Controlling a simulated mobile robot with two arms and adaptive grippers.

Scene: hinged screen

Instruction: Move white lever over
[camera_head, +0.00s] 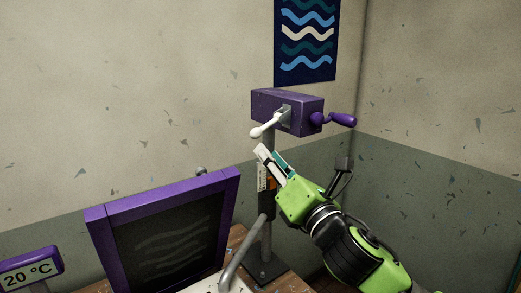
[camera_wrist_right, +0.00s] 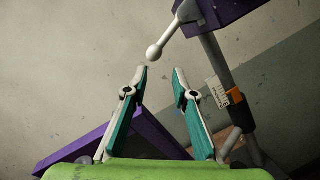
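The white lever (camera_head: 267,128) with a round ball end sticks out from a grey plate on the front of a purple box (camera_head: 275,107) and points down to the left. In the right wrist view the lever (camera_wrist_right: 172,35) hangs above my fingertips, its ball just beyond the gap between them. My right gripper (camera_head: 267,153) is below the ball; in the right wrist view its two fingers (camera_wrist_right: 160,72) are spread apart with nothing between them. It appears not to touch the lever. My left gripper is not in view.
A purple crank (camera_head: 341,120) sticks out from the box's right side. A grey post (camera_head: 267,235) carries the box above a wooden table. A purple-framed dark screen (camera_head: 168,240) stands tilted at the left. A 20 °C display (camera_head: 28,274) is at the lower left.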

